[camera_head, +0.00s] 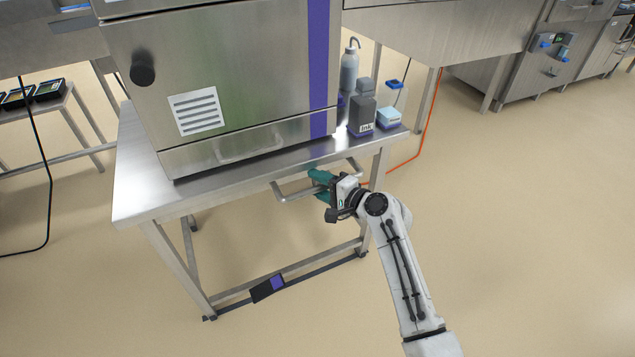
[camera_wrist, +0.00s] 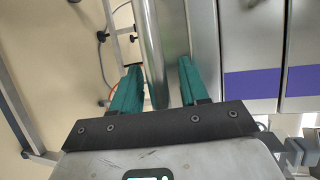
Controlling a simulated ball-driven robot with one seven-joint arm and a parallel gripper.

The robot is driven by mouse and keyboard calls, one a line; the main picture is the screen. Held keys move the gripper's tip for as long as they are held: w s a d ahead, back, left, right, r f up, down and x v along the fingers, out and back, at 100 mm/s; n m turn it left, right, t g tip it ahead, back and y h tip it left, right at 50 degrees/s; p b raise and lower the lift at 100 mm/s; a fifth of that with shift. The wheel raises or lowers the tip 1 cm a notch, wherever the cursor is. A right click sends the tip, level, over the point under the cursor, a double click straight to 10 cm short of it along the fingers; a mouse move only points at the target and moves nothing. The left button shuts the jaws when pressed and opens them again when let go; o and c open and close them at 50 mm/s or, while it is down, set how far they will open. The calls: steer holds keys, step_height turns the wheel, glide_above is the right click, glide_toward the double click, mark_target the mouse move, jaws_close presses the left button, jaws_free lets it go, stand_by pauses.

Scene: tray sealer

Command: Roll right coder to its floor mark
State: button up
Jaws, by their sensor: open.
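The coder, a steel cabinet (camera_head: 225,85) with a black knob and purple stripe, stands on a steel cart (camera_head: 150,190). A push handle (camera_head: 288,194) sticks out from the cart's front edge. My gripper (camera_head: 322,186), with green fingers, is at this handle. In the wrist view the handle's round bar (camera_wrist: 150,45) passes between the open fingers of my gripper (camera_wrist: 160,70). The fingers do not look closed on it. The cabinet's purple stripe also shows at the right there. I see no floor mark in either view.
An orange cable (camera_head: 429,115) runs behind. A side table (camera_head: 50,108) is at left. Floor in front (camera_head: 520,230) is clear.

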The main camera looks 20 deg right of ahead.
steer(key=p+v, duration=0.2)
steer(key=v, duration=0.8)
steer(key=shift+s, duration=0.1)
steer(key=s+a+f+n+g+h, duration=0.1)
steer(key=s+a+f+n+g, duration=0.3)
steer(key=s, duration=0.4)
steer(key=s+a+f+n+g+h, duration=0.1)
steer(key=s+a+f+n+g, duration=0.1)
steer(key=s+f+n+g, duration=0.5)
steer(key=s+d+r+n+g+h, duration=0.1)
steer(key=s+d+n+h, duration=0.1)
steer(key=s, duration=0.8)
steer(key=s+d+r+n+g+h, duration=0.1)
steer(key=s+d+g+h, duration=0.1)
steer(key=s, duration=0.8)
step_height(320, 180, up, 18)
steer(key=p, duration=1.8)
steer(key=shift+r+p, duration=0.2)
steer(key=shift+p, duration=0.15)
